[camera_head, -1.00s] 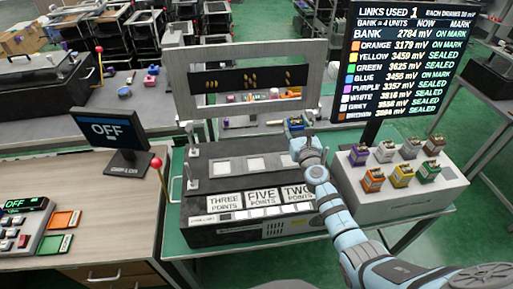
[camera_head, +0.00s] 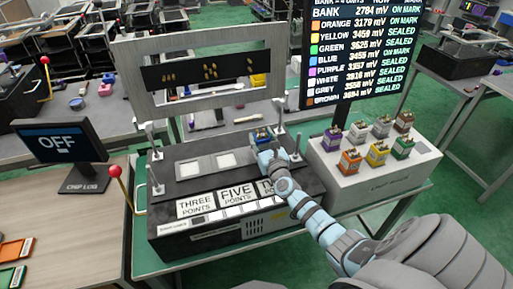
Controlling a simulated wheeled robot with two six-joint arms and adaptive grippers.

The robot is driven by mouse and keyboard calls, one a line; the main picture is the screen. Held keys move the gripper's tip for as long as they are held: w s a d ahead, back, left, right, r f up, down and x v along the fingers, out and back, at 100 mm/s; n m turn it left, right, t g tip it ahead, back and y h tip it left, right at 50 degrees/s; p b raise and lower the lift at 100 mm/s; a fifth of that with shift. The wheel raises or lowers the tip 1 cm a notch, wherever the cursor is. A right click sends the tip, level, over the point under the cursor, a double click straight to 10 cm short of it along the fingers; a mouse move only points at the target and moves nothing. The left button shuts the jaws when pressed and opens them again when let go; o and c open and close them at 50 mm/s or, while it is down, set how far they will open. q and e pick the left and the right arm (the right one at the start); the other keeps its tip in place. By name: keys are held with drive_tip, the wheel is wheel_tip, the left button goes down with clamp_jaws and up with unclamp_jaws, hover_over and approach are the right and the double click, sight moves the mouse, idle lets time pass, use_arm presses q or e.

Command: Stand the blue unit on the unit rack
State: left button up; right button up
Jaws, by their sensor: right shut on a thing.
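The blue unit (camera_head: 261,135) is a small block at the back right of the black fixture. My right gripper (camera_head: 267,149) is shut on it, and the wrist hides part of it. Whether the unit touches the fixture or hangs just above it, I cannot tell. The unit rack (camera_head: 385,176) is a pale box to the right of the fixture. It holds a back row of purple (camera_head: 333,138), white (camera_head: 357,130), grey (camera_head: 381,125) and brown (camera_head: 404,121) units. The front row has orange (camera_head: 350,161), yellow (camera_head: 376,154) and green (camera_head: 402,148) units. My left gripper is out of view.
The black fixture (camera_head: 205,238) has pale pads, posts and point labels. A grey frame (camera_head: 130,98) stands behind it. A tall screen (camera_head: 352,50) rises behind the rack. A monitor reading OFF (camera_head: 62,142) and a red-knobbed lever (camera_head: 116,172) are at left.

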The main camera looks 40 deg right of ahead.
drive_tip(key=shift+f, duration=0.75)
drive_tip(key=shift+r, duration=0.3)
drive_tip(key=shift+f, duration=0.15)
drive_tip(key=o, duration=0.8)
drive_tip(key=shift+f, duration=0.1)
drive_tip(key=o, duration=0.5)
drive_tip(key=shift+c, duration=0.2)
drive_tip(key=shift+s, duration=0.1)
